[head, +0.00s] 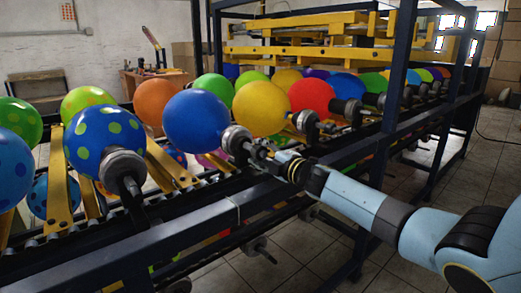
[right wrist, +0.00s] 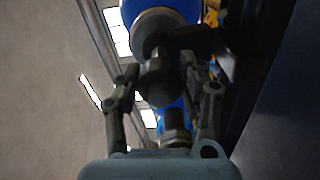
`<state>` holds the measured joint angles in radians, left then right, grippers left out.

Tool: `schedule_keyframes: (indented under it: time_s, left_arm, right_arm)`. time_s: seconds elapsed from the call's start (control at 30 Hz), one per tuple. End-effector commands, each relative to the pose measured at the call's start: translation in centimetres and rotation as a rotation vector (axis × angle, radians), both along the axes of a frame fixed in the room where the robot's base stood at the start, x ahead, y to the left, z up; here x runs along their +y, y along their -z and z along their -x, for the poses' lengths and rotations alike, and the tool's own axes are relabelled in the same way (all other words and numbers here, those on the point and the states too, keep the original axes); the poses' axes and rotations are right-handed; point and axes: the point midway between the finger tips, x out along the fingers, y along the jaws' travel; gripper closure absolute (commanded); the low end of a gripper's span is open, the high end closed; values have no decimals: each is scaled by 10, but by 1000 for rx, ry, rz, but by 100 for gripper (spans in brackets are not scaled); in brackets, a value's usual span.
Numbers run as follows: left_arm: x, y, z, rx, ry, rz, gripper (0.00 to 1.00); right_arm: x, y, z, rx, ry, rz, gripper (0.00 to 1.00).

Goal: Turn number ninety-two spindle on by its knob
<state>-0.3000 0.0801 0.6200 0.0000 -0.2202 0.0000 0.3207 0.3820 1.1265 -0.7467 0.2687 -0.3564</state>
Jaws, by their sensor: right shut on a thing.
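My right gripper (head: 268,156) reaches in from the right and is shut on the knob of a spindle (head: 236,139) that carries a plain blue balloon (head: 195,120). In the right wrist view, the fingers of the gripper (right wrist: 160,72) stand on either side of the dark round knob (right wrist: 158,88), with the blue balloon (right wrist: 178,10) beyond it. No number can be read on the spindle, so I cannot tell from the picture that it is ninety-two. The fingers partly hide the knob in the head view. My left gripper is not in view.
A spindle (head: 122,168) with a green-dotted blue balloon (head: 98,138) is to the left. Yellow (head: 261,107) and red (head: 311,97) balloons are to the right. A dark frame rail (head: 120,258) runs along the front, and a dark upright post (head: 397,75) stands right of the gripper.

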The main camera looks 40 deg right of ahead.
Motion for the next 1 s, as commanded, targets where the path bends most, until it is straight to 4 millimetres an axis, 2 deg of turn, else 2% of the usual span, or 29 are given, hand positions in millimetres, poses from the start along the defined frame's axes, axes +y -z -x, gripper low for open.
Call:
schedule_keyframes:
  time_s: [0.3,0.73,0.77,0.9,1.0]
  left_arm:
    - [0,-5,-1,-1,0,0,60]
    - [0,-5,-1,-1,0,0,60]
    - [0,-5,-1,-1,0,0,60]
    - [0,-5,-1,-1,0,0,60]
    - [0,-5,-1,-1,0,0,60]
  right_arm:
    - [-1,1,0,8,2,-76,92]
    - [-1,2,1,10,2,-81,92]
    - [-1,2,1,10,2,-81,56]
    - [0,1,0,9,2,-81,37]
    - [0,1,0,7,1,-81,35]
